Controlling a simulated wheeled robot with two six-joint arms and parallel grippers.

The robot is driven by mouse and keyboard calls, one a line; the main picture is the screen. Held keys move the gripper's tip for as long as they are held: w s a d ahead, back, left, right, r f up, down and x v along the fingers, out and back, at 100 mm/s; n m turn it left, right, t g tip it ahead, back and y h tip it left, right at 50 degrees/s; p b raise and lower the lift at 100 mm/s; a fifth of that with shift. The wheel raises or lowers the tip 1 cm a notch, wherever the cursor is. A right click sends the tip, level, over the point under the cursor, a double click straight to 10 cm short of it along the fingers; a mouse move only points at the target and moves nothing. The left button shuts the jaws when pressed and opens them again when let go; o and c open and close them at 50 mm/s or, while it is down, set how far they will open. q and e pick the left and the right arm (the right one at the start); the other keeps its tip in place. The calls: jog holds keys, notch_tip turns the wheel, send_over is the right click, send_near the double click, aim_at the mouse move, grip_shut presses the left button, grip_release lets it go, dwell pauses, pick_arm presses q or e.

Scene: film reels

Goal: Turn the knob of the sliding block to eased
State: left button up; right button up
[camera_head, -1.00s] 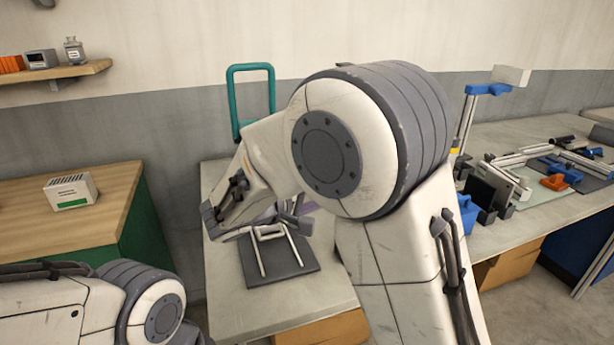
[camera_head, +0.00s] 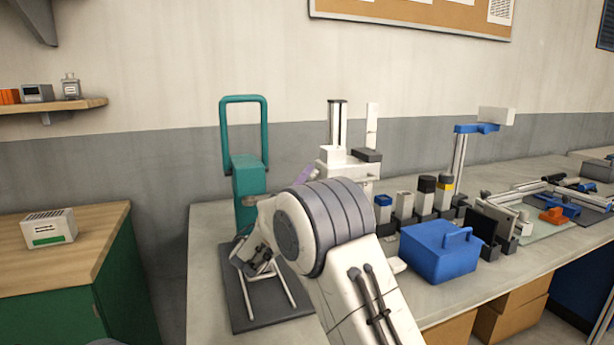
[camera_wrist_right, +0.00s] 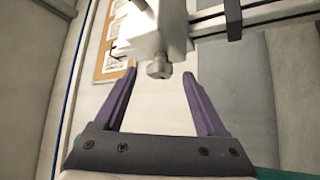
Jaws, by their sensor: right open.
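The sliding block is a white block (camera_wrist_right: 150,35) on a rail in the right wrist view, with a short round grey knob (camera_wrist_right: 159,68) sticking out toward my gripper. My right gripper (camera_wrist_right: 159,74) is open, its two purple fingers on either side of the knob, with a gap to each; I cannot tell whether the tips reach its depth. In the head view a purple finger (camera_head: 303,175) shows beside a white device with upright posts (camera_head: 345,160); my arm hides the rest of the gripper. The knob's markings are not readable. My left gripper is out of view.
A blue box (camera_head: 438,252) and several small blocks stand to the right. A green cabinet (camera_head: 110,285) is at left.

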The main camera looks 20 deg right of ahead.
jog(key=shift+x, duration=0.95)
grip_shut()
